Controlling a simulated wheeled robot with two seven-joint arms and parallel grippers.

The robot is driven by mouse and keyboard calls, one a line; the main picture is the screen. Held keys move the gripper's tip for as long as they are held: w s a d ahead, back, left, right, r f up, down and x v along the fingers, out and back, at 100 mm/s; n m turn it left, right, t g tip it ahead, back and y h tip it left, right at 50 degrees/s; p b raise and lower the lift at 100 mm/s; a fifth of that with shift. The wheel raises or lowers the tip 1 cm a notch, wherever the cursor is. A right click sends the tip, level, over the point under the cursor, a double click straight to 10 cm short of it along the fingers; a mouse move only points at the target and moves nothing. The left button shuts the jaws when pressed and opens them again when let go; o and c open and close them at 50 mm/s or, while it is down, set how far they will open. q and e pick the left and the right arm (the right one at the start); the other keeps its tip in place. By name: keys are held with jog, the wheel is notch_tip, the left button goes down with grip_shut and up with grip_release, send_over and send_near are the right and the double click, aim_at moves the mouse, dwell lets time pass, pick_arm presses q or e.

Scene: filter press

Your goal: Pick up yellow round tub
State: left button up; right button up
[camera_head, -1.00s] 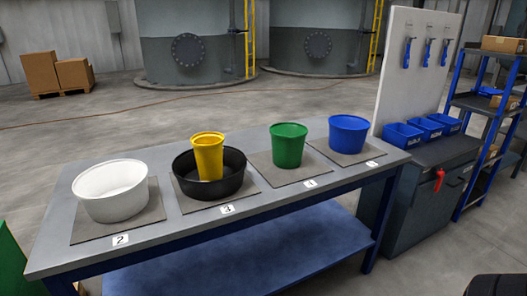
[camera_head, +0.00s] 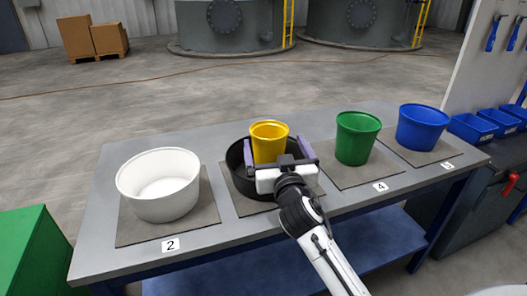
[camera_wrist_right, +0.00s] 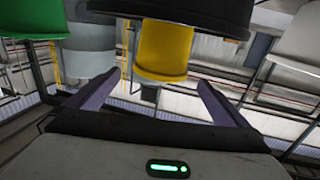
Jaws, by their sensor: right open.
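The yellow round tub (camera_head: 269,143) stands upright inside the wide black tub (camera_head: 236,166) on the table. My right gripper (camera_head: 277,150) is open, at the near side of the yellow tub and above the black tub's near rim. Its two purple fingers flank the yellow tub in the head view. The right wrist view is upside down; there the yellow tub (camera_wrist_right: 165,52) lies ahead between the spread fingers (camera_wrist_right: 160,92), with a gap to each. The black tub (camera_wrist_right: 180,12) shows beyond it. My left gripper is not in view.
A white tub (camera_head: 158,190) stands left on its mat; a green tub (camera_head: 356,138) and a blue tub (camera_head: 421,127) stand right. The grey table (camera_head: 118,158) has clear margins. A green box (camera_head: 30,250) is at lower left.

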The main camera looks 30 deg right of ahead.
jog(key=shift+w+d+r, duration=0.15)
jog(key=shift+w+d, duration=0.2)
jog(key=shift+w, duration=0.25)
jog(key=shift+w+d, duration=0.3)
jog(key=shift+w, duration=0.25)
jog(key=shift+f+p+x, duration=0.1)
jog(key=shift+p+x, duration=0.1)
jog(key=shift+x, duration=1.15)
jog(key=shift+f+p+x, duration=0.15)
jog(key=shift+x, duration=1.15)
jog(key=shift+w+a, duration=0.1)
jog(key=shift+a, duration=0.05)
jog(key=c, duration=1.5)
pick_arm(q)
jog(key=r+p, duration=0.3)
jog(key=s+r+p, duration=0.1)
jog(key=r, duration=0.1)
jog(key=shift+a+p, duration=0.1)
jog(key=shift+p, duration=0.25)
pick_arm(e)
jog(key=shift+o, duration=0.2)
notch_tip(320, 180, up, 14)
send_over(266, 122)
jog(key=v, duration=0.5)
jog(key=shift+s+f, duration=0.2)
jog(key=shift+f, duration=0.05)
